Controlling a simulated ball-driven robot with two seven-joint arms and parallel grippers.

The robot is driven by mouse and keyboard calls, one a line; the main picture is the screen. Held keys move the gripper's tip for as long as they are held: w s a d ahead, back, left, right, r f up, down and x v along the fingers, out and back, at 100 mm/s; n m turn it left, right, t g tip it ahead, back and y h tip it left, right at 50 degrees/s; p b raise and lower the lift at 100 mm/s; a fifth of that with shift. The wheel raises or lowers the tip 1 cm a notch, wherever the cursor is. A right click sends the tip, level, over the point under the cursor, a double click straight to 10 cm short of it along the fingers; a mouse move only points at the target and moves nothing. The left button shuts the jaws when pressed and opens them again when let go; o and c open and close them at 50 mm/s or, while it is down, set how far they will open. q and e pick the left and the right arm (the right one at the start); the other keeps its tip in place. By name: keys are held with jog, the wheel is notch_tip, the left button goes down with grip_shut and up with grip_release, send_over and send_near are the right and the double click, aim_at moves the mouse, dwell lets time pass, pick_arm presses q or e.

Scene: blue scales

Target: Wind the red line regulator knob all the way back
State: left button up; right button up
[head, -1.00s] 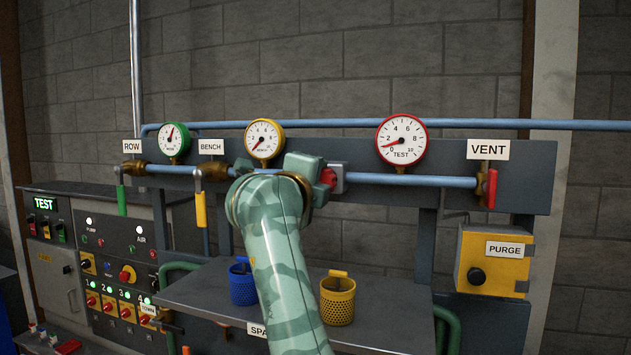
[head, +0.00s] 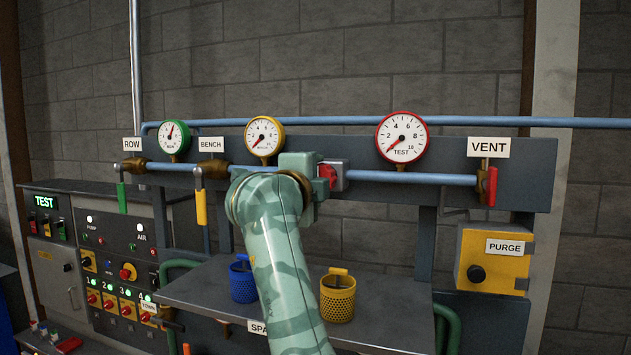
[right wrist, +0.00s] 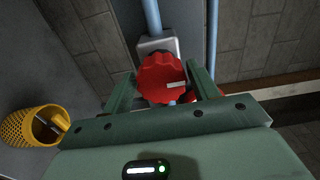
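The red regulator knob (head: 328,176) sits on a grey block on the blue line, left of the red-rimmed TEST gauge (head: 402,137). The gauge needle points to the lower left, near the bottom of its scale. My right gripper (head: 310,176) is at the knob, partly hiding it. My left gripper is not in view.
Green- and yellow-rimmed gauges (head: 174,138) (head: 264,137) are at left. A VENT valve with a red handle (head: 491,187) and a yellow PURGE box (head: 494,262) are at right. A blue basket (head: 243,282) and a yellow basket (head: 337,299) stand on the shelf below.

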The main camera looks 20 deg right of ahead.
jog(key=shift+o, duration=0.8)
jog(key=shift+a, duration=0.1)
jog(key=b+v, duration=0.4)
jog(key=v, duration=1.2)
jog(key=shift+a+b, duration=0.15)
jog(key=shift+b, duration=0.15)
jog(key=shift+s, duration=0.1)
